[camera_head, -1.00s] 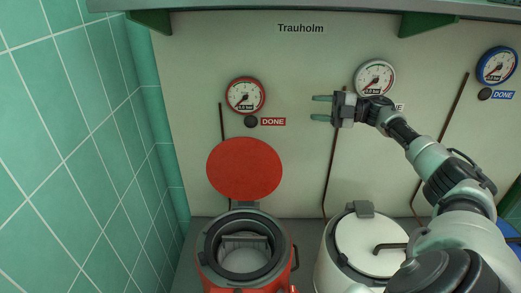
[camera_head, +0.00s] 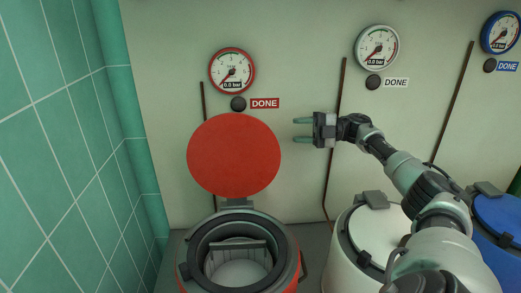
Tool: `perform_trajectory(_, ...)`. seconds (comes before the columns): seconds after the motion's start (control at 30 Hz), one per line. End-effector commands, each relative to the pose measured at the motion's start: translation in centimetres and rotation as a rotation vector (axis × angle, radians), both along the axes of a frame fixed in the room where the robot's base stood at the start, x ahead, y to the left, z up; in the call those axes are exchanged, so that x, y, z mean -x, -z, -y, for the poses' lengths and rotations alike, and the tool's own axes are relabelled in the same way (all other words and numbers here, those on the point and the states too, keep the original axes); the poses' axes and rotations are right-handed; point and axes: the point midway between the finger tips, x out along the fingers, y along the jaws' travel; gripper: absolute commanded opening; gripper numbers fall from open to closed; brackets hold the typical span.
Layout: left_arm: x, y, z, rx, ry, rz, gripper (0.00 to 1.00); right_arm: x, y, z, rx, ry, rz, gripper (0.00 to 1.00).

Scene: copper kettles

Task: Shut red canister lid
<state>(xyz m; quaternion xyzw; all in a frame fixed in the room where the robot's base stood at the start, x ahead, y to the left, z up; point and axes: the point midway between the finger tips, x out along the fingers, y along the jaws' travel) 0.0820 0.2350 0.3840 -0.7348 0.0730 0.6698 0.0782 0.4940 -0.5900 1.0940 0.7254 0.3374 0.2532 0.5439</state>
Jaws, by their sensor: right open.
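The red canister (camera_head: 292,270) stands at the bottom centre-left with its dark ring-shaped mouth (camera_head: 197,256) open. Inside it a bar and a pale inner surface show. Its round red lid (camera_head: 234,154) stands upright on a hinge behind the mouth, its flat face toward me. My right gripper (camera_head: 303,130) is open and empty, its two fingers pointing left. It is to the right of the lid, with a gap between them in the picture. My left gripper is not in view.
A white canister (camera_head: 346,262) with its lid shut stands to the right, partly behind my right arm. A blue canister (camera_head: 500,220) is at the far right. On the wall are a red gauge (camera_head: 232,71), a black button (camera_head: 238,104) and a DONE label (camera_head: 265,103). A green tiled wall (camera_head: 60,150) bounds the left.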

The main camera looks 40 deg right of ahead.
Motion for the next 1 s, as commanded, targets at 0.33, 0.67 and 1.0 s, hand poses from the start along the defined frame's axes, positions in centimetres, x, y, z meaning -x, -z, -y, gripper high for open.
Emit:
perform_trajectory(0.33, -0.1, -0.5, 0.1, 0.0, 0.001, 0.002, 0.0, -1.9, 0.3, -2.3, -0.001, -0.004, 0.002, 0.42)
perform_trajectory(0.67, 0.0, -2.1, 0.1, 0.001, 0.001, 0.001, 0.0, -5.7, 0.3, -6.9, -0.002, -0.001, 0.002, 0.42)
perform_trajectory(1.0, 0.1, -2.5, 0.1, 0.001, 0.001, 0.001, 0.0, -7.0, 0.6, -8.3, 0.0, 0.0, 0.0, 0.42)
